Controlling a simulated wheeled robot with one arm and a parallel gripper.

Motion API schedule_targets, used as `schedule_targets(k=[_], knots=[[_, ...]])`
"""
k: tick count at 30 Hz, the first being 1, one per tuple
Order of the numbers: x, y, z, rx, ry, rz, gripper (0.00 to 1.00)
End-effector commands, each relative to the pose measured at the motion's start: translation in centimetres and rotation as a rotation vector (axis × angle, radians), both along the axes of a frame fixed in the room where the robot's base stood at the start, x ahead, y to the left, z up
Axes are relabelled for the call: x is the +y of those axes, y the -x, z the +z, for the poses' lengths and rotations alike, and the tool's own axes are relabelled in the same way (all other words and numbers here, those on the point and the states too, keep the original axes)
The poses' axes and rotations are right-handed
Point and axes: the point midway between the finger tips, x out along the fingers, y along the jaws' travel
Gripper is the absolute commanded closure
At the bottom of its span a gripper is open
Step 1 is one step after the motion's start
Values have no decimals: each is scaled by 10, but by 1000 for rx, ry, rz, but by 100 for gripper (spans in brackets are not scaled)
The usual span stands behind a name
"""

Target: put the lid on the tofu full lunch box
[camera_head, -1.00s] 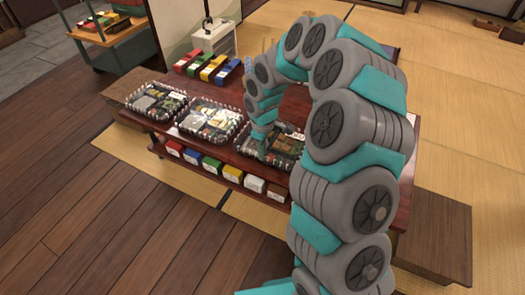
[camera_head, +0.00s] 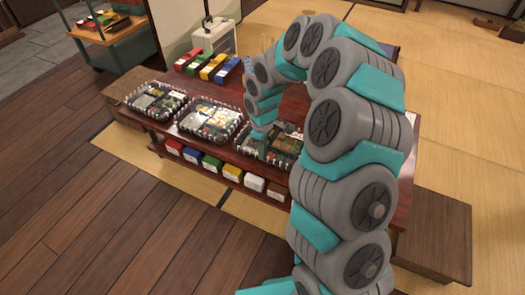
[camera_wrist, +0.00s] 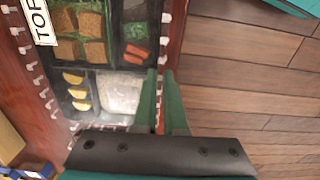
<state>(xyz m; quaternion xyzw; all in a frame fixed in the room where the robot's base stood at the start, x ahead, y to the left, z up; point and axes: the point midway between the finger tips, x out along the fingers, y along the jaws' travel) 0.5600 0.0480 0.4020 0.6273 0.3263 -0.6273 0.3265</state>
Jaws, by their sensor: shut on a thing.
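The lunch box with a label reading "TOF" (camera_wrist: 38,20) fills the left of the wrist view; its compartments hold brown blocks (camera_wrist: 90,24), greens, orange pieces, yellow slices and a white portion (camera_wrist: 120,94). It is the rightmost box (camera_head: 284,143) on the table in the head view, partly hidden by my arm. My gripper (camera_wrist: 160,75) is shut on the edge of this box, one finger on each side. I cannot tell whether it pinches the box rim or a clear lid over it.
Two more filled boxes stand to the left, a middle one (camera_head: 208,120) and a far-left one (camera_head: 156,100). Several coloured boxes (camera_head: 212,67) sit at the back of the table. A lower shelf holds more coloured boxes (camera_head: 211,164). Wooden floor lies in front.

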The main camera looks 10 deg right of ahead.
Motion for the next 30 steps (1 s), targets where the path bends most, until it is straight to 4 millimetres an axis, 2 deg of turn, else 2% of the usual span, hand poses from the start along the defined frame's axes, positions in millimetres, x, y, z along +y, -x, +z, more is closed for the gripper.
schedule_targets(k=[2,3,12,17,26,30], knots=[[0,0,0,0,0,0,100],[0,0,0,0,0,0,89],[0,0,0,0,0,0,57],[0,0,0,0,0,0,57],[0,0,0,0,0,0,24],[0,0,0,0,0,0,22]])
